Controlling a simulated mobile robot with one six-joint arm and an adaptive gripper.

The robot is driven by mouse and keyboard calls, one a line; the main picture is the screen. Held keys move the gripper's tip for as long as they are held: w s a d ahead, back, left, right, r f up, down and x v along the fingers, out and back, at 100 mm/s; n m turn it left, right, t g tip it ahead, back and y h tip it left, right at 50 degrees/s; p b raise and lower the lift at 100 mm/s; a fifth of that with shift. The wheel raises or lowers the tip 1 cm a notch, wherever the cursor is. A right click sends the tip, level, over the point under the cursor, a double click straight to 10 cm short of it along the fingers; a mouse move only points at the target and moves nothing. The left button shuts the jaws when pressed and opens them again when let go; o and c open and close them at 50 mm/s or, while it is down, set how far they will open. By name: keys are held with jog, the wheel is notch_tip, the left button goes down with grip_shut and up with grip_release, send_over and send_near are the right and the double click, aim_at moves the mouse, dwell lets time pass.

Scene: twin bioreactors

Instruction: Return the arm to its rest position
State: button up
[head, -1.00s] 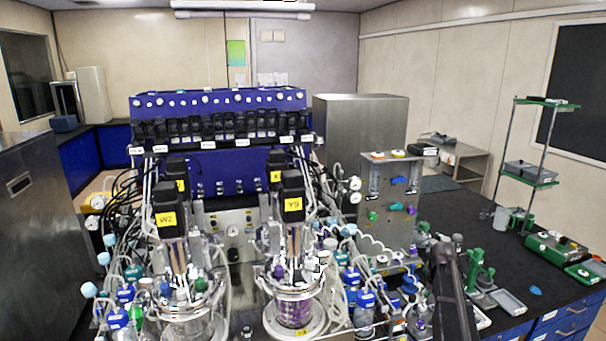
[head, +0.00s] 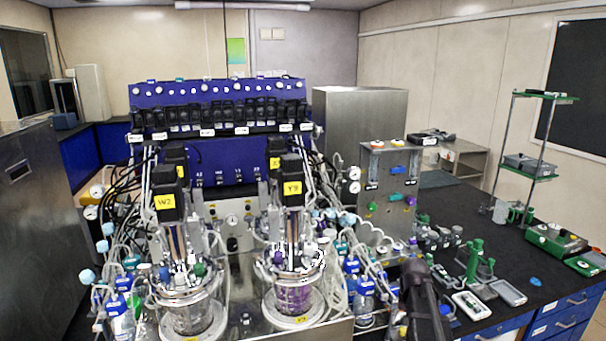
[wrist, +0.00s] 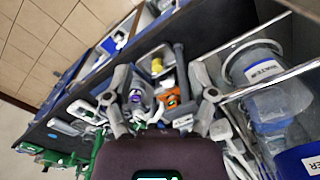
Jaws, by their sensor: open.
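My arm (head: 424,300) shows as a dark link at the bottom right of centre in the head view, in front of the bench. Its gripper end cannot be made out there. In the wrist view my gripper (wrist: 163,97) is open, with its two grey fingers spread apart. Small bottles with purple and orange parts show between and beyond the fingers. Nothing appears held, and I cannot tell how far off these bottles are.
Twin bioreactor vessels, W2 (head: 190,305) and Y9 (head: 293,298), stand left of my arm among tubes and bottles. A steel pump box (head: 389,190) stands behind. Green stands and trays (head: 472,305) lie to the right. The black bench (head: 460,215) has bare patches.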

jog(key=s+a+f+n+b, duration=0.1)
jog(key=s+a+f+b, duration=0.1)
jog(key=s+a, duration=0.4)
jog(key=s+a+f+n+b, duration=0.2)
jog(key=s+a+f+b, duration=0.1)
jog(key=s+a, duration=0.4)
jog(key=shift+s+f+n, duration=0.3)
jog(key=shift+s+f, duration=0.35)
jog(key=shift+s, duration=0.35)
